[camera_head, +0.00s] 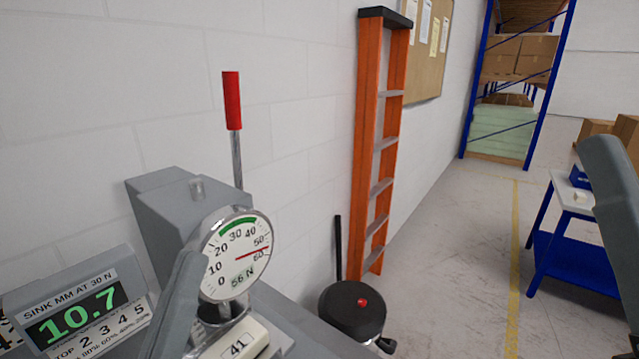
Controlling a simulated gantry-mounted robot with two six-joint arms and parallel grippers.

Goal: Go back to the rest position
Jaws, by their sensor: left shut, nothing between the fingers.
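My left gripper (186,275) shows as a grey slanted shape at the bottom left, with its tip up. It is shut and empty, in front of the grey press (160,205) and just left of the round dial gauge (237,255). The dial's red needle is between 50 and 60, and its readout says 56 N. A cream block marked 41 (238,340) is below the dial, partly hidden. The display (78,312) reads 10.7 under "SINK MM AT 30 N". My right gripper is not in view; a grey link at the right edge seems to be mine.
A red-handled lever (232,100) stands up from the press. An orange ladder (366,150) leans on the wall. A black round-topped object (352,310) stands right of the press. A blue-legged table (570,265) is at the right. The floor between is clear.

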